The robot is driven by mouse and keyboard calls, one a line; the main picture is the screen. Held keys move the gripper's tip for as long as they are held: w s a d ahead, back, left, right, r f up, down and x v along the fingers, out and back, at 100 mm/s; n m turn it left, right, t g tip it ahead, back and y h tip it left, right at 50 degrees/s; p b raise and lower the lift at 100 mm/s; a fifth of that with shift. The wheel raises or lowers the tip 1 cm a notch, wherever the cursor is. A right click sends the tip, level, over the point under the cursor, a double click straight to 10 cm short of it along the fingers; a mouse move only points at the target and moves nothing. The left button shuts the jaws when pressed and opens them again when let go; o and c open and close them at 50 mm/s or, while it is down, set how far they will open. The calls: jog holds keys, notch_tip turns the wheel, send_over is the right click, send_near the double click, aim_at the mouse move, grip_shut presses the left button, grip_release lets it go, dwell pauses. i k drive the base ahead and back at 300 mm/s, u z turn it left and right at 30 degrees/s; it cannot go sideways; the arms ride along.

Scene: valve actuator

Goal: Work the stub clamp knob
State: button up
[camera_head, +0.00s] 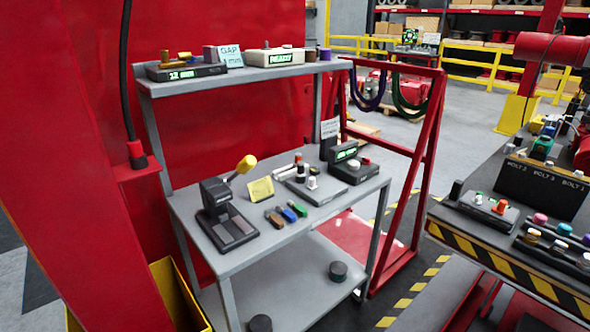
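I cannot tell for certain which part is the stub clamp knob. On the grey workbench (261,249), a black press-like device (215,192) has a lever ending in a yellow knob (246,164). To its right, a flat grey fixture (318,192) carries a small white knob (312,183) and upright posts. Behind that, a black box with a green-lit display (346,152) has a pale round knob on its base. My gripper is not in view.
An upper shelf (180,83) holds meters and cards. A red frame with hanging slings (414,108) stands behind. Striped floor separates the workbench from the right bench (500,257).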

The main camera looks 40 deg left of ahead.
aim_at(315, 171)
jog(key=z, duration=0.9)
jog(key=i, duration=0.1)
jog(key=u, duration=2.55)
jog(key=k, duration=0.9)
jog(key=u, duration=0.2)
jog(key=i, duration=0.9)
jog(key=z, duration=0.1)
